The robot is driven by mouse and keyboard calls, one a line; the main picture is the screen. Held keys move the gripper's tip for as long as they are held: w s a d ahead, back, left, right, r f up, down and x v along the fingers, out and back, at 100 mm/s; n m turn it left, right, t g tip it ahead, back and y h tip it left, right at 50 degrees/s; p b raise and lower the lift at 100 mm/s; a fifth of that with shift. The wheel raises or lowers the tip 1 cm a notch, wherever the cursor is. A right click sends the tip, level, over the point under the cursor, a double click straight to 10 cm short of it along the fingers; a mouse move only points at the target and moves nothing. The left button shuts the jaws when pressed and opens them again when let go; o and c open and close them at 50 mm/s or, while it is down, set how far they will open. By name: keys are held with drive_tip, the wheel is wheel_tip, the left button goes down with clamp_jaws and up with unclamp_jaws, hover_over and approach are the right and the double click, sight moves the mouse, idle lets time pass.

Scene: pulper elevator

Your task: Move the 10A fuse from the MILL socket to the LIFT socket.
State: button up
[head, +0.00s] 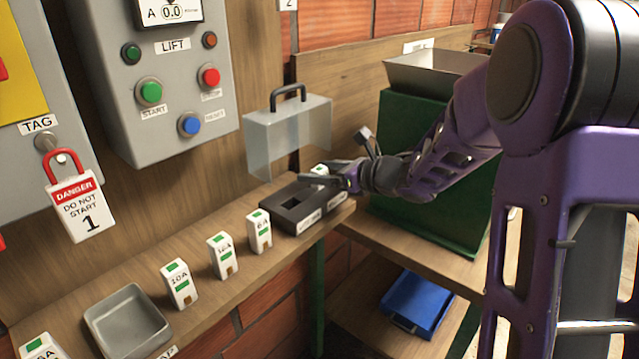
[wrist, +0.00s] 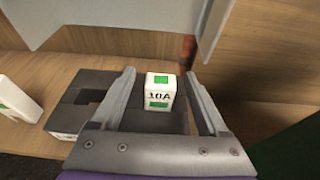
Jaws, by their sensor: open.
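The 10A fuse (wrist: 160,92), a white block with green patches, stands upright in the right-hand part of the dark socket block (head: 283,214). In the head view only its top (head: 320,169) shows beside my gripper (head: 341,181). The socket block's left socket (wrist: 92,98) is an empty square hole. I cannot read the labels on the block's front clearly, so which socket is LIFT or MILL is not legible.
A clear cover (head: 290,132) with a black handle stands raised behind the block. Several spare fuses, including another 10A fuse (head: 179,283), and a grey tray (head: 128,325) line the shelf to the left. A green hopper (head: 415,150) stands at right.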

drive_tip(key=x, duration=0.3)
drive_tip(key=shift+w+a+f, duration=0.1)
drive_tip(key=shift+f, duration=0.1)
clamp_jaws()
